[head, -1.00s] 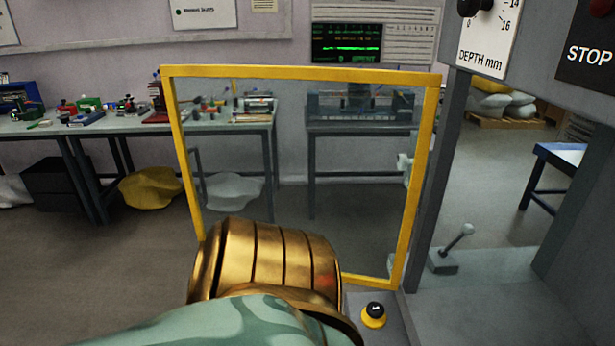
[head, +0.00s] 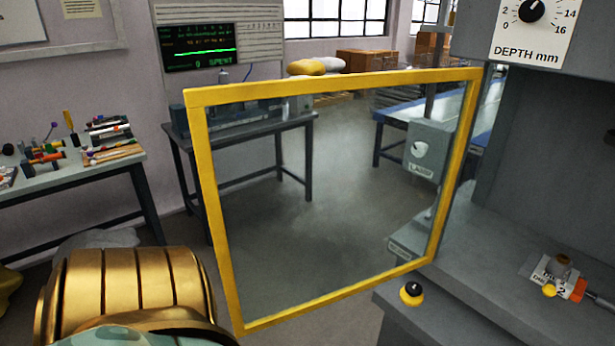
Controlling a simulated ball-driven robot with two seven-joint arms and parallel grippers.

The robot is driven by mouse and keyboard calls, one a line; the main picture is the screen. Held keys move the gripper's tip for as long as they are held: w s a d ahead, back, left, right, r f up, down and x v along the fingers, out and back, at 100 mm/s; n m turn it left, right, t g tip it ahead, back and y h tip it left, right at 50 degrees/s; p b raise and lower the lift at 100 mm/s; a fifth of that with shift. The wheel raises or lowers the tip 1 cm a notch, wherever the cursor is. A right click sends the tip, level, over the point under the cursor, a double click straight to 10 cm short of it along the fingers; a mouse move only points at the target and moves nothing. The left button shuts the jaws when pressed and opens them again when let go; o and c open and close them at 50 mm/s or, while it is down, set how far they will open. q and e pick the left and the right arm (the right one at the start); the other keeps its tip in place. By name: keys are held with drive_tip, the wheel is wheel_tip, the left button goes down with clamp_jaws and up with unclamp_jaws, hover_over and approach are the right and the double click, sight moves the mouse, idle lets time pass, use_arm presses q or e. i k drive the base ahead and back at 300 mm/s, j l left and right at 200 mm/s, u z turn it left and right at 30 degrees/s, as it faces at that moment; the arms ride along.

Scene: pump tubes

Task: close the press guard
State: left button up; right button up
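The press guard (head: 205,185) is a clear panel in a yellow frame, standing upright in the middle of the head view. Its right edge is beside the grey press (head: 545,130). Its left edge stands out away from the press, so the guard looks swung open. A gold part of my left arm shows at the bottom left, left of the guard's lower left corner. No fingers of my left gripper show, and I cannot tell whether the arm touches the frame. My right gripper is out of view.
A black-and-yellow button (head: 411,293) sits on the press ledge. A small orange-and-brass fixture (head: 565,285) lies on the press bed. A grey box with a white knob (head: 425,150) shows through the panel. Benches stand behind; the floor beyond the guard is clear.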

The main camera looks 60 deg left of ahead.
sight(196, 99)
drive_tip(key=k+j+z, duration=0.15)
drive_tip(key=j, duration=0.35)
drive_tip(key=k+j+z, duration=0.15)
drive_tip(key=j, duration=0.3)
drive_tip(key=k+j+z, duration=0.15)
drive_tip(key=k+j, duration=0.2)
drive_tip(key=k+j+z, duration=0.15)
drive_tip(key=k+j, duration=0.15)
drive_tip(key=j, duration=0.15)
drive_tip(key=j+z, duration=0.1)
drive_tip(key=j, duration=0.55)
drive_tip(key=k+j, duration=0.1)
drive_tip(key=j, duration=0.6)
drive_tip(key=i+z, duration=0.05)
